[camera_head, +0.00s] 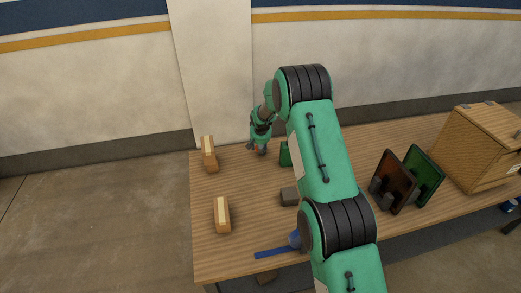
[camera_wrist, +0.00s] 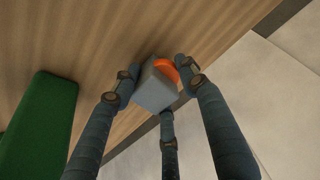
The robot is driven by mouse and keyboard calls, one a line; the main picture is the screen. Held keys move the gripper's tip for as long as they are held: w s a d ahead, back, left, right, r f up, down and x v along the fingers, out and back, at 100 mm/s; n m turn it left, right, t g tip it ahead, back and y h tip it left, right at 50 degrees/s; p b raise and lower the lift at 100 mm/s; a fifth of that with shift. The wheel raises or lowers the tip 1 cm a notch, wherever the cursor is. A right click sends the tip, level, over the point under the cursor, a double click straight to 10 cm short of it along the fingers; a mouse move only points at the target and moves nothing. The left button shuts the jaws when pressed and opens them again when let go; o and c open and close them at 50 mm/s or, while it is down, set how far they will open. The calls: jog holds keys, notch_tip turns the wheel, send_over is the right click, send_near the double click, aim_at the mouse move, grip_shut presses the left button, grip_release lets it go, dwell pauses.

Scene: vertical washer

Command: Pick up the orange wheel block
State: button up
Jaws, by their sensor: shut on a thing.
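The orange wheel block is a grey block with an orange rounded part on one side (camera_wrist: 153,90). In the wrist view it sits between the fingers of my gripper (camera_wrist: 158,88), which are closed around it. In the head view my gripper (camera_head: 258,148) is at the back edge of the table, low over the wood. The block cannot be made out there. Whether the block touches the table is hard to tell.
A green block (camera_wrist: 40,125) lies near my gripper; it also shows in the head view (camera_head: 285,154). Two wooden blocks (camera_head: 209,153) (camera_head: 221,214) stand at the left. A grey block (camera_head: 289,196), a blue tool (camera_head: 278,251), tilted panels (camera_head: 390,180) and a wooden box (camera_head: 478,150) share the table (camera_head: 245,190).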

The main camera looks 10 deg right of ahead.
jog(key=shift+r, duration=0.6)
notch_tip(320, 180, up, 2)
jog(key=shift+r+p, duration=0.1)
jog(key=shift+p, duration=0.25)
jog(key=s, duration=0.5)
jog(key=s+r, duration=0.1)
jog(key=s, duration=0.4)
jog(key=s+p, duration=0.1)
jog(key=s, duration=0.5)
jog(key=shift+a+r, duration=0.2)
jog(key=shift+r, duration=0.05)
